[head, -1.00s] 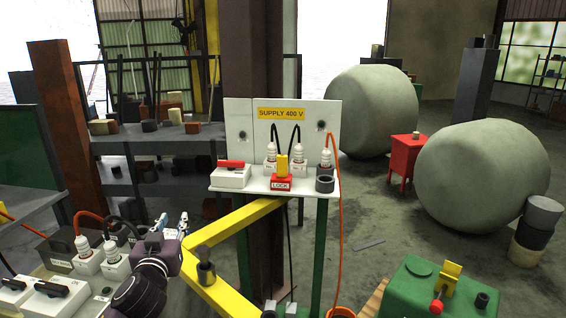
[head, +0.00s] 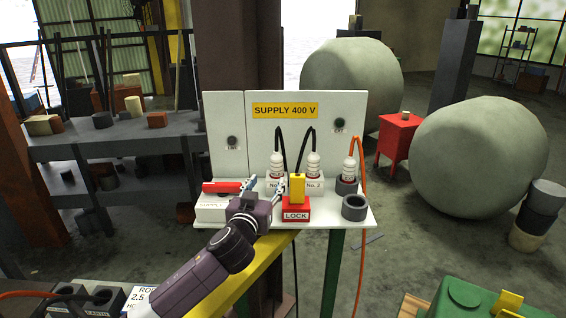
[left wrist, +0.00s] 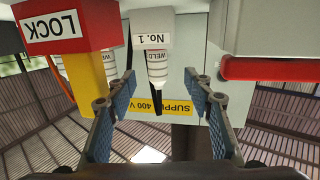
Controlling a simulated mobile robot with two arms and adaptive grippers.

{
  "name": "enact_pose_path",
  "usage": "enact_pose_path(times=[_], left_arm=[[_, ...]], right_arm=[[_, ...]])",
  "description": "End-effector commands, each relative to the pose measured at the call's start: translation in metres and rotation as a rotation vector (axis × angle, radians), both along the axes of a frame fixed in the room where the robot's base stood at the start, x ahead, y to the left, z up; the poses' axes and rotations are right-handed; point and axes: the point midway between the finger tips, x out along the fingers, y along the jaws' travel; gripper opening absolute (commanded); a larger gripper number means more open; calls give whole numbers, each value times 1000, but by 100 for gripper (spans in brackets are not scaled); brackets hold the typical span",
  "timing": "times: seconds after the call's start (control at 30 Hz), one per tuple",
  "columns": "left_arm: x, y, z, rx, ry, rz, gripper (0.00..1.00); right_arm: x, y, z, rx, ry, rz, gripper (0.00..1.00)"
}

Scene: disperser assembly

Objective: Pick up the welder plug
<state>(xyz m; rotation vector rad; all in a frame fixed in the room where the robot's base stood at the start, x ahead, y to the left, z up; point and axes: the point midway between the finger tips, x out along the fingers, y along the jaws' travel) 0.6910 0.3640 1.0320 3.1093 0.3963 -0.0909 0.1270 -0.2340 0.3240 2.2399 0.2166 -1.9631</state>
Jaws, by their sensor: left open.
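Two white ribbed welder plugs with black cables stand upright in sockets on the supply shelf in the head view: plug No. 1 (head: 276,165) and plug No. 2 (head: 313,163). My left gripper (head: 265,186) is open and empty, just in front of plug No. 1's socket and left of the yellow-and-red lock. In the left wrist view plug No. 1 (left wrist: 157,66) appears inverted, beyond and between the open fingers (left wrist: 159,104), apart from them. Plug No. 2 (left wrist: 108,64) is partly hidden behind the lock there. My right gripper is out of view.
The red and yellow lock (head: 296,208) stands close to the right of my gripper. A red-handled switch (head: 221,187) is at its left. A third plug (head: 349,168) with an orange cable and a grey ring (head: 355,207) are farther right on the shelf.

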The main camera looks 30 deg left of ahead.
Motion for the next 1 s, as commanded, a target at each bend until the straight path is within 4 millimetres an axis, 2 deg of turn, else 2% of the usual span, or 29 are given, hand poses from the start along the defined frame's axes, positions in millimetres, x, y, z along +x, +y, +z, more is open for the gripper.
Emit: enact_pose_path(times=[0.07,0.13,0.3,0.4,0.53,0.77,1.0], left_arm=[[9,3,2,0,-1,1,47],[20,6,2,2,0,2,47],[46,12,1,1,-1,2,47],[56,14,-1,0,-1,1,47],[62,15,-3,1,0,0,47],[81,16,2,1,-1,0,47],[108,20,0,0,0,1,47]], right_arm=[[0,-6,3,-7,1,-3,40],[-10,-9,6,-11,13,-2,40],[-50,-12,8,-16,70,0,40],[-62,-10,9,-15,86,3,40],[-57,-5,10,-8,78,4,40],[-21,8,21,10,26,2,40],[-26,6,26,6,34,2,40]])
